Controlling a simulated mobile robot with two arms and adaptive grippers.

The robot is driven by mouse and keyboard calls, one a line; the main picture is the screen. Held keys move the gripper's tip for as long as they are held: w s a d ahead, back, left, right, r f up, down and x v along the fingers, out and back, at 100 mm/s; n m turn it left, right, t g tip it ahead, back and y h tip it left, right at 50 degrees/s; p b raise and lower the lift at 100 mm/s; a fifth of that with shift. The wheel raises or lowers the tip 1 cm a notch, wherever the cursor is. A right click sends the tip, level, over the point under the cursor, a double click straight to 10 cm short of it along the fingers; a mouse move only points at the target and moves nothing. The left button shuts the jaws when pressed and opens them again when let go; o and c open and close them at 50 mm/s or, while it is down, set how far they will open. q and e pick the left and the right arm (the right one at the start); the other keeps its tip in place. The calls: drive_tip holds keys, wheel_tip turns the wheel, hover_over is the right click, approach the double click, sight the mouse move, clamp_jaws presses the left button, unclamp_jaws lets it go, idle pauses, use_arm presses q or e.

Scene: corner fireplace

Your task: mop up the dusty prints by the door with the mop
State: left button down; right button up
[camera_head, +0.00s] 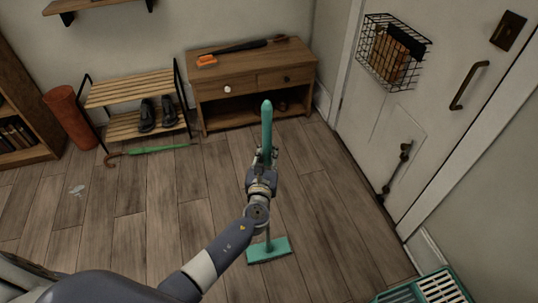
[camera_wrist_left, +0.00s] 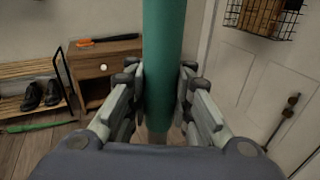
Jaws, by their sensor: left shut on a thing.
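The teal mop (camera_head: 267,251) stands nearly upright, its flat head low in the head view on the wood floor. Whether the head touches the boards is hard to tell. My left gripper (camera_head: 264,156) is shut around the mop's handle, which also fills the middle of the left wrist view (camera_wrist_left: 164,60). The white door (camera_head: 408,125) is at the right. A small pale mark (camera_head: 77,190) lies on the floor at the far left; I cannot tell if it is a dusty print. No clear prints show by the door. My right gripper is not in view.
A wooden cabinet (camera_head: 228,107) and a shoe rack (camera_head: 130,92) stand along the back wall. A green umbrella (camera_head: 160,149) lies on the floor before the rack. A green slatted crate (camera_head: 438,288) is at the bottom right. The floor between is open.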

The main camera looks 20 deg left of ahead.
use_arm(q)
drive_tip(key=w+a+b, duration=0.3)
drive_tip(key=w+a, duration=0.1)
drive_tip(key=w, duration=0.2)
drive_tip(key=shift+w+a, duration=0.35)
idle(0.5)
